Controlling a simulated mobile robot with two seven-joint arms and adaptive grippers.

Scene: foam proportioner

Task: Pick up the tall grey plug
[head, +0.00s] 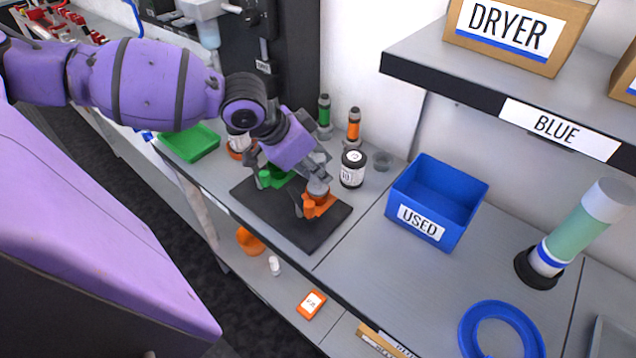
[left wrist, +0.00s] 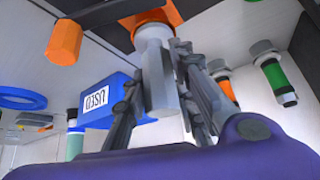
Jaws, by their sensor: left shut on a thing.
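The tall grey plug (left wrist: 160,82) shows in the left wrist view as a grey column with a wider pale collar. In the head view only a small grey part (head: 318,188) shows, at the orange holder (head: 318,207) on the black mat (head: 285,220). The holder also shows in the left wrist view (left wrist: 158,15), around the plug's collar end. My left gripper (head: 312,171) is shut on the plug, its fingers on either side of the column (left wrist: 165,95). The fingers hide part of the plug in the head view. My right gripper is not in view.
A green holder (head: 275,178) stands on the mat close to my gripper. A black-and-white jar (head: 352,168) and green (head: 324,112) and orange (head: 353,125) bottles stand behind. A blue bin marked USED (head: 425,205) is to the right. A shelf (head: 470,85) overhangs the back right.

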